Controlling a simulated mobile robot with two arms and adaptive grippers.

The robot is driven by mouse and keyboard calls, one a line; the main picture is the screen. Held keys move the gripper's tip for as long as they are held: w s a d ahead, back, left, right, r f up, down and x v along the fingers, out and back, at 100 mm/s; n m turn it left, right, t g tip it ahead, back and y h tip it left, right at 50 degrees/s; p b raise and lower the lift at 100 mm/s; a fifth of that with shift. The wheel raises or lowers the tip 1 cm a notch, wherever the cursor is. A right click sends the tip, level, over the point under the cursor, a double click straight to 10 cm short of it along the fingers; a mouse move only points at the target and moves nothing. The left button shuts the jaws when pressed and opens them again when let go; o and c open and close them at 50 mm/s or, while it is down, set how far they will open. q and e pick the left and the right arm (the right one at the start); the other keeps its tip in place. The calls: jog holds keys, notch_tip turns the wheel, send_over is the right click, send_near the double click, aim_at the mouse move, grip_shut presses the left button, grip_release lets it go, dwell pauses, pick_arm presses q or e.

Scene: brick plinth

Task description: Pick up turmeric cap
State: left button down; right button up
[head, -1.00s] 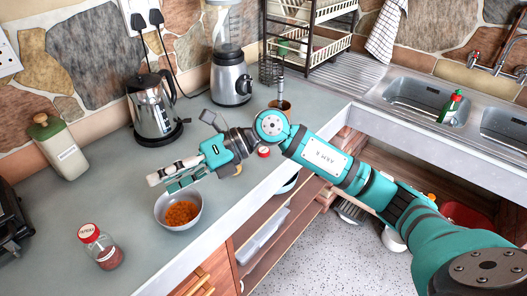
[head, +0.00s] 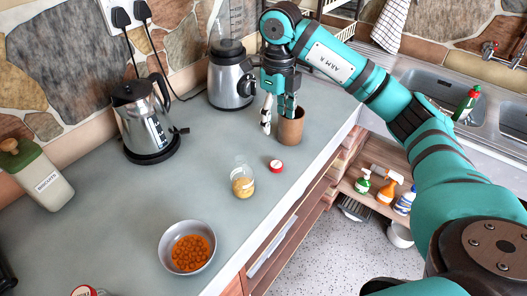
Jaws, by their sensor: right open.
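The turmeric cap, a small red lid (head: 276,166) with a pale centre, lies on the grey counter near its front edge. Beside it, to the left, stands an uncapped glass jar (head: 243,182) with yellow powder at the bottom. My right gripper (head: 278,116) points down above and behind the cap, apart from it. Its fingers are open and I see nothing held. One finger shows left of the brown cup and the other overlaps the cup in the picture. My left gripper is out of view.
A brown cup (head: 291,128) stands close to the right gripper. A blender (head: 231,82) and a kettle (head: 146,122) stand at the back. A metal bowl of orange pieces (head: 187,247) is at the front. The counter between the bowl and kettle is clear.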

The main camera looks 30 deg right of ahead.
jog(key=p, duration=0.1)
send_over(278, 165)
notch_tip(278, 165, down, 7)
jog(key=f, duration=0.3)
jog(key=shift+s+a+p, duration=0.15)
jog(key=shift+a+p, duration=0.2)
jog(key=shift+a, duration=0.05)
jog(key=shift+f, duration=0.7)
jog(key=shift+f+p, duration=0.25)
jog(key=shift+p, duration=0.05)
jog(key=f, duration=0.1)
jog(key=f+p, duration=0.1)
jog(key=f, duration=0.2)
jog(key=shift+d+f+p, duration=0.25)
jog(key=shift+d+p, duration=0.15)
jog(key=shift+f, duration=0.15)
jog(key=c, duration=0.6)
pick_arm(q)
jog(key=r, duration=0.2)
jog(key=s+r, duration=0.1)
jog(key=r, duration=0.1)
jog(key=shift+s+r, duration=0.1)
pick_arm(e)
jog(key=shift+c, duration=1)
